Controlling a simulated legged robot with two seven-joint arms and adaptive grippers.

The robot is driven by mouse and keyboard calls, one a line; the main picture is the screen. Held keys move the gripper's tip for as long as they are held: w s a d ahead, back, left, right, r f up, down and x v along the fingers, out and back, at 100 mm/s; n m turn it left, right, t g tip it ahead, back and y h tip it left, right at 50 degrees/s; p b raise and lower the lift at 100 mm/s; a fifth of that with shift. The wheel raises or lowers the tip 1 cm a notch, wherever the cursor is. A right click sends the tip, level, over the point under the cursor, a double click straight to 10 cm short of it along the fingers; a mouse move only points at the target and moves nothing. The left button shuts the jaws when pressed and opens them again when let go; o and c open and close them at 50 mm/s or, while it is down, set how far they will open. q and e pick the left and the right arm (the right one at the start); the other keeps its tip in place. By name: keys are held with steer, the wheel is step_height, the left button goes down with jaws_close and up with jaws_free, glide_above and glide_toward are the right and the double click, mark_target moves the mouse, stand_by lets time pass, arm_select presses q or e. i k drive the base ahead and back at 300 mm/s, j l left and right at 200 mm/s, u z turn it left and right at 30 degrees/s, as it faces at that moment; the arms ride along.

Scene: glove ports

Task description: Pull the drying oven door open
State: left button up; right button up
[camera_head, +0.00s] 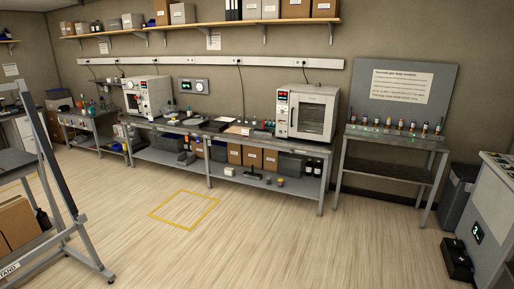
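Two white oven-like cabinets stand on the long grey bench (228,146). The right cabinet (338,113) has a windowed door (311,117), which looks shut, and a control panel with a red display on its left side. The left cabinet (148,97) is farther off; it also has a red display and a front that is too small to make out. I cannot tell from labels which one is the drying oven. Neither of my grippers is in view.
A yellow floor square (185,211) lies in front of the bench, with open wooden floor around it. A metal stand frame (62,190) is at the left. A side table (390,140) with small bottles stands right of the bench. A grey machine (492,215) is at the right edge.

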mark_target(294, 98)
steer(key=i, duration=4.65)
steer(key=i+l+u, duration=0.25)
steer(key=i, duration=0.65)
steer(key=j+z, duration=0.1)
steer(key=z, duration=1.3)
